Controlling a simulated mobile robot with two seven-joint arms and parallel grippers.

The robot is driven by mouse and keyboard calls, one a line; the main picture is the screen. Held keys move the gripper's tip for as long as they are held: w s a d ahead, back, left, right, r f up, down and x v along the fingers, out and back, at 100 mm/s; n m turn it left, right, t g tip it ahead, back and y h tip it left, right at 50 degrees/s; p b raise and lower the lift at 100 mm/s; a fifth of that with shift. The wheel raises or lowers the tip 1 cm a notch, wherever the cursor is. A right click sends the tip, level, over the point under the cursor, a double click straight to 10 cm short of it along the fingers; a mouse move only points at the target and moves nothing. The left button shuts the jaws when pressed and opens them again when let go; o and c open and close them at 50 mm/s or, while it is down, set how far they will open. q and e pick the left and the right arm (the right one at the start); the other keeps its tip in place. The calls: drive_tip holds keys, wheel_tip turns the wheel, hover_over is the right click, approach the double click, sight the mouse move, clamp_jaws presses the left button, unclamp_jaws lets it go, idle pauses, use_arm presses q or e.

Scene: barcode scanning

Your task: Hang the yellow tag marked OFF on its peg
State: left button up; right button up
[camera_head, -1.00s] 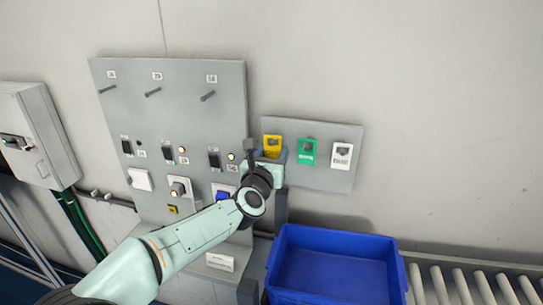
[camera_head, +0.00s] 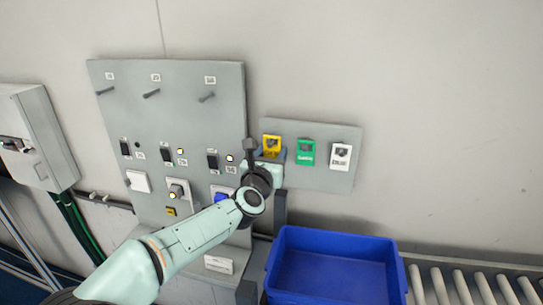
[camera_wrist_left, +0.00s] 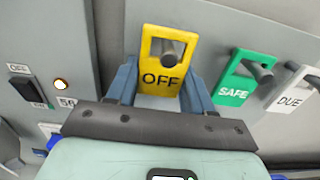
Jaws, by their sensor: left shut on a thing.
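The yellow tag marked OFF (camera_head: 272,143) hangs on a short peg of the small grey board at the right of the panel. In the left wrist view the yellow tag (camera_wrist_left: 163,60) has a square window with the peg showing through it. My left gripper (camera_head: 273,155) is at the tag's lower part; in the left wrist view its fingers (camera_wrist_left: 160,88) are on either side of the tag's lower edge, shut on it. Three bare pegs, such as the right one (camera_head: 207,97), stick out along the top of the large grey panel, under small labels. My right gripper is not in view.
A green SAFE tag (camera_head: 306,152) and a white tag (camera_head: 341,157) hang just right of the yellow one. A blue bin (camera_head: 335,243) stands below, beside a roller conveyor (camera_head: 470,283). Switches and lamps cover the panel (camera_head: 225,130). The wall above is clear.

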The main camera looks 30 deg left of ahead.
use_arm(q)
drive_tip(key=shift+f+b, duration=0.15)
drive_tip(key=shift+b, duration=0.15)
idle(0.9)
drive_tip(key=o, duration=1.1)
drive_tip(key=shift+o, duration=0.2)
drive_tip(key=shift+c, duration=0.4)
